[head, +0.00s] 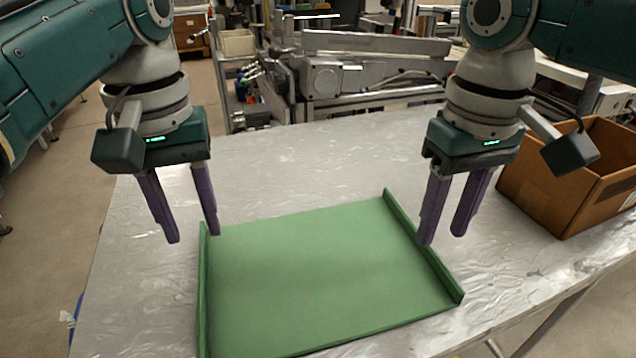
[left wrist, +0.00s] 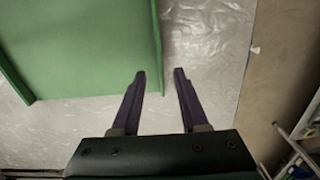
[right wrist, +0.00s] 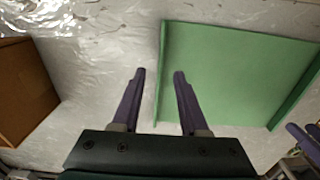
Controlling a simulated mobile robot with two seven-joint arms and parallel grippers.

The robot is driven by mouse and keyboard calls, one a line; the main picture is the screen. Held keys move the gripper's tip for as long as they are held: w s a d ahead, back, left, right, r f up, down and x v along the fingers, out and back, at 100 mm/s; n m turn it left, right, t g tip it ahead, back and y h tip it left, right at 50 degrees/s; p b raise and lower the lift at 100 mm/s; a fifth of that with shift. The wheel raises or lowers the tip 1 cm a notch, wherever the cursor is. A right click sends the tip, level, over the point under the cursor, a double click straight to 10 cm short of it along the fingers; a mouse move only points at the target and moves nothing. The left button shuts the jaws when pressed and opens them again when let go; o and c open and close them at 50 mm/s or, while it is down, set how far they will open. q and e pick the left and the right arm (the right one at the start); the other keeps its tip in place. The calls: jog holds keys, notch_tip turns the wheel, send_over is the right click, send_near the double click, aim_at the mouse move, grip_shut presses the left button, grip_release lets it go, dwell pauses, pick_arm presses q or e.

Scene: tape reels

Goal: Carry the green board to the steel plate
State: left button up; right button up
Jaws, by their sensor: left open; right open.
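The green board (head: 320,275) lies flat on the silvery table, with a raised rim along its left and right sides. It also shows in the left wrist view (left wrist: 85,45) and the right wrist view (right wrist: 235,65). My left gripper (head: 194,237) is open and empty, pointing down near the board's left rim. My right gripper (head: 442,239) is open and empty near the right rim. In each wrist view a rim lines up with the gap between the fingers; the fingers appear above it, not gripping. I cannot make out a separate steel plate.
The table top (head: 290,165) has a crinkled metallic surface and is clear behind the board. An open cardboard box (head: 545,195) stands at the table's right side. Machinery (head: 350,75) stands beyond the table's far edge.

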aim_at(201, 251)
pick_arm(q)
jog(key=shift+f, duration=2.15)
pick_arm(e)
jog(key=shift+f, duration=2.1)
pick_arm(q)
grip_shut()
pick_arm(e)
grip_shut()
